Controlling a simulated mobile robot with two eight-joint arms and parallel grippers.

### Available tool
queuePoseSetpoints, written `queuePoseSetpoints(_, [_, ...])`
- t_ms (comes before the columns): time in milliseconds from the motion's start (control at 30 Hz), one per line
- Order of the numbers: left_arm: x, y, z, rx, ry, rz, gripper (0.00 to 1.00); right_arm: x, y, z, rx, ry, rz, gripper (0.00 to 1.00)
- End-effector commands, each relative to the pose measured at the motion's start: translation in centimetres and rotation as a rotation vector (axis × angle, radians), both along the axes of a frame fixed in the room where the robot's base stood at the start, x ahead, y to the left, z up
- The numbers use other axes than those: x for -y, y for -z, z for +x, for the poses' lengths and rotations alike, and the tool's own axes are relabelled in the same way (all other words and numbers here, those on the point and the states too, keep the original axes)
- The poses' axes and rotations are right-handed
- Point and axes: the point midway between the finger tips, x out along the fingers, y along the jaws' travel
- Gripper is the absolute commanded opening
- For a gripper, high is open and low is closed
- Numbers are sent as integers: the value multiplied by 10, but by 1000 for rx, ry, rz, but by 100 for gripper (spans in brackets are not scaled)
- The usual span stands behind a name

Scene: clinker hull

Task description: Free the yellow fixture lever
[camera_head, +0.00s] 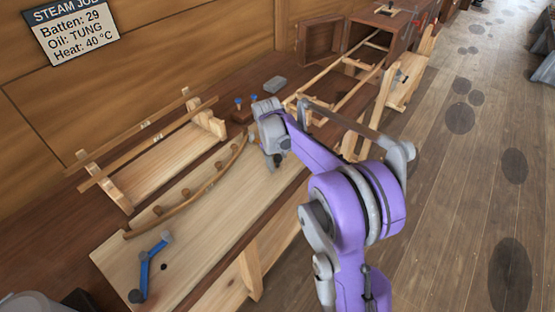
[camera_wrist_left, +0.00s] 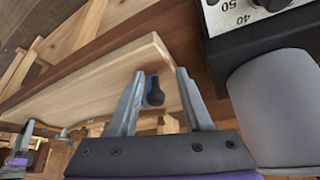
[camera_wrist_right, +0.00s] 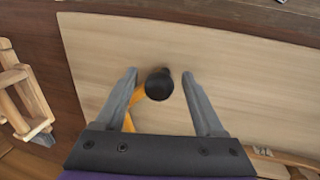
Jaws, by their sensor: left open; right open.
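The yellow lever (camera_wrist_right: 140,103) shows in the right wrist view as an orange-yellow arm with a round black knob (camera_wrist_right: 159,85). My right gripper (camera_wrist_right: 160,74) is open, with one finger on each side of the knob and gaps on both sides. In the head view my right gripper (camera_head: 274,157) is over the far end of the pale bench board (camera_head: 215,215) and hides the lever. The blue lever (camera_head: 146,268) is at the board's near end. In the left wrist view its dark knob (camera_wrist_left: 155,97) appears between the fingers of my open left gripper (camera_wrist_left: 160,73).
A curved batten (camera_head: 190,200) runs along pegs on the board. A wooden rack (camera_head: 150,160) stands behind it. Blue-topped pegs (camera_head: 246,101) and a grey block (camera_head: 275,84) are at the back. A dial box (camera_wrist_left: 265,20) and grey cylinder (camera_wrist_left: 275,105) are right in the left wrist view.

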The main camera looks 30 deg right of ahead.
Motion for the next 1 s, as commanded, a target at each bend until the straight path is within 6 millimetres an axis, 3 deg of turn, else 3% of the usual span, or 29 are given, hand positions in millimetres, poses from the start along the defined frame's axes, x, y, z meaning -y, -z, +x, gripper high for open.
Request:
queuePoseSetpoints(200, [0,0,0,0,0,0,50,0,0,0,0,0,0,69])
queuePoseSetpoints(600, [0,0,0,0,0,0,50,0,0,0,0,0,0,0])
queuePoseSetpoints(1000, [0,0,0,0,0,0,50,0,0,0,0,0,0,0])
